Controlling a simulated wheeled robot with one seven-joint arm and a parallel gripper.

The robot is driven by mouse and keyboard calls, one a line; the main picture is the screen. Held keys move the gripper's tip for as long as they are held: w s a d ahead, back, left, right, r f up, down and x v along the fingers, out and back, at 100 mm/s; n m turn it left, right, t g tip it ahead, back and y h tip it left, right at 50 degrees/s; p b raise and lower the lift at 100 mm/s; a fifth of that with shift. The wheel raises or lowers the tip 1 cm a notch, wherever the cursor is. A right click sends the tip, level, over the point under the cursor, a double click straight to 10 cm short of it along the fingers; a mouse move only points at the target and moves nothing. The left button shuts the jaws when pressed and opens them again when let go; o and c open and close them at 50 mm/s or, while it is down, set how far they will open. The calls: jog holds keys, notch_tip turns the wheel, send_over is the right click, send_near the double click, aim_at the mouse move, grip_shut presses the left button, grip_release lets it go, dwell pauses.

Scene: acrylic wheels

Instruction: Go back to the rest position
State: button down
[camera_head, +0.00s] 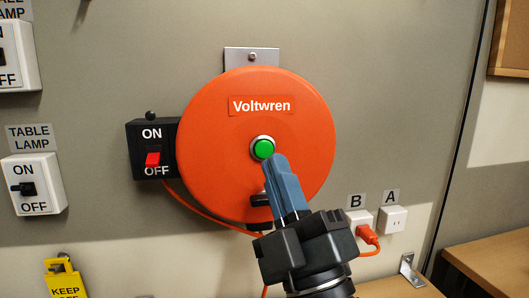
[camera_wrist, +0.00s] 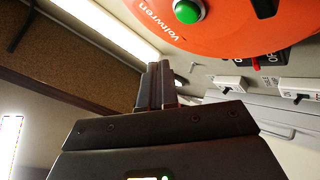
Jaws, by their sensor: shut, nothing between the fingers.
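My gripper (camera_head: 280,160) is shut and empty, with its blue fingers together. In the head view its tips appear just below and right of the green button (camera_head: 262,149); I cannot tell whether they touch it. The button sits in the middle of a round orange Voltwren reel (camera_head: 215,135) on the wall. In the wrist view my gripper (camera_wrist: 158,66) points away from the camera, and the green button (camera_wrist: 187,11) is at the top, apart from the fingertips. The gripper hides part of the reel's lower right.
A black ON/OFF box (camera_head: 140,145) with a red switch is left of the reel. A table lamp switch (camera_head: 36,185) is farther left. Outlet B (camera_head: 357,217) has an orange plug (camera_head: 368,235); outlet A (camera_head: 393,219) is empty. A wooden surface (camera_head: 490,265) is at lower right.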

jog(key=shift+s, duration=0.25)
jog(key=shift+d, duration=0.1)
jog(key=s+d+f+m+g+h, duration=0.1)
jog(key=s+d+f+m+h, duration=0.1)
jog(key=s+d+f, duration=0.4)
jog(key=s+d+f+m+g+h, duration=0.1)
jog(key=s+d+f+m+h, duration=0.15)
jog(key=f, duration=0.55)
jog(key=s+d+f+m+g+h, duration=0.1)
jog(key=s+d+f+m+h, duration=0.2)
jog(key=d+f, duration=0.35)
jog(key=s+d+f+m+g+h, duration=0.1)
jog(key=s+d+f+m+g, duration=0.1)
jog(key=s, duration=0.6)
jog(key=s+d+f+m+g+h, duration=0.2)
jog(key=s+m, duration=0.3)
jog(key=s, duration=0.3)
jog(key=s+d+f+m+g+h, duration=0.2)
jog(key=s+d+f+m, duration=0.1)
jog(key=s, duration=0.4)
jog(key=shift+s+f, duration=0.4)
jog(key=shift+f, duration=0.05)
